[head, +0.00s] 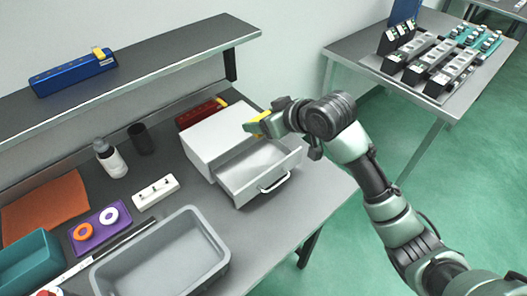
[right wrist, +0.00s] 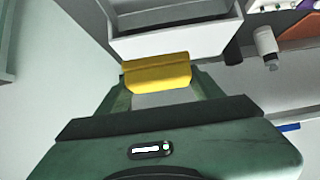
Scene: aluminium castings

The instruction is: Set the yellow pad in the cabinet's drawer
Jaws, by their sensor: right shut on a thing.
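The white cabinet (head: 212,135) stands on the grey workbench with its drawer (head: 262,188) pulled open and the drawer's inside bare in the head view. The yellow pad (head: 257,122) is in my right gripper (head: 259,126), above the back part of the open drawer near the cabinet's front. In the right wrist view the pad (right wrist: 158,72) is gripped between the two green fingers (right wrist: 158,88), with a white box-like part of the cabinet or drawer (right wrist: 175,42) beyond it. My right gripper is shut on the pad. My left gripper is not in view.
A grey bin (head: 160,262) stands in front left of the cabinet. A white block (head: 156,191), a purple tray (head: 100,228) and a white bottle (head: 110,158) are to the left. A raised shelf (head: 150,78) runs behind. A red case (head: 201,112) lies behind the cabinet.

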